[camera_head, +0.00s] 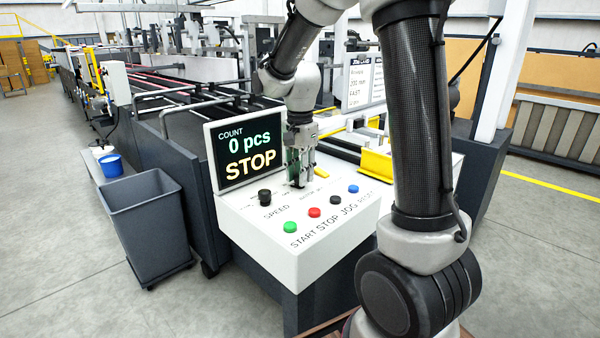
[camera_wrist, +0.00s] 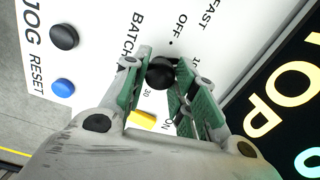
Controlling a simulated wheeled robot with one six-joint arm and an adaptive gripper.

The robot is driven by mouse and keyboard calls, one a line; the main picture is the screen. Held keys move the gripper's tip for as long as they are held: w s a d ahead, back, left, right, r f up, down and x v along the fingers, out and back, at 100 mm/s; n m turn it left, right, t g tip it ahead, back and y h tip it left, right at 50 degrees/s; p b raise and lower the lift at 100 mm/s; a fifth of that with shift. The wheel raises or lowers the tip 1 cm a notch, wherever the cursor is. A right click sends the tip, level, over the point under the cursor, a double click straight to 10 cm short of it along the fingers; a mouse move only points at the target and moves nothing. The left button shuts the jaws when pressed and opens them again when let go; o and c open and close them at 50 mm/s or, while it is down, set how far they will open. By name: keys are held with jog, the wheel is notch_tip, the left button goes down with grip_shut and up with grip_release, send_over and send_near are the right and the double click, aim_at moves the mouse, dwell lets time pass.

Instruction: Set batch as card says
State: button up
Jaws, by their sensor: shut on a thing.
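My gripper (camera_head: 299,178) reaches down to the back of the white control panel (camera_head: 330,212). In the wrist view its green-padded fingers are closed on a black knob (camera_wrist: 160,73) beside the printed word BATCH. OFF, 10 and what looks like 20 or 30 are printed around this knob; I cannot see where it points. The screen (camera_head: 247,150) reads COUNT 0 pcs, STOP.
A black SPEED knob (camera_head: 264,197) is left of my gripper. Green START (camera_head: 290,228), red STOP (camera_head: 314,212), black JOG (camera_head: 335,199) and blue RESET (camera_head: 353,189) buttons line the panel front. A yellow piece (camera_wrist: 141,118) lies near ON. A grey bin (camera_head: 155,225) stands left.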

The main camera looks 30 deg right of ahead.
dwell(0.3)
jog(key=o, duration=1)
jog(key=shift+o, duration=0.2)
jog(key=shift+r, duration=0.15)
notch_tip(320, 180, up, 12)
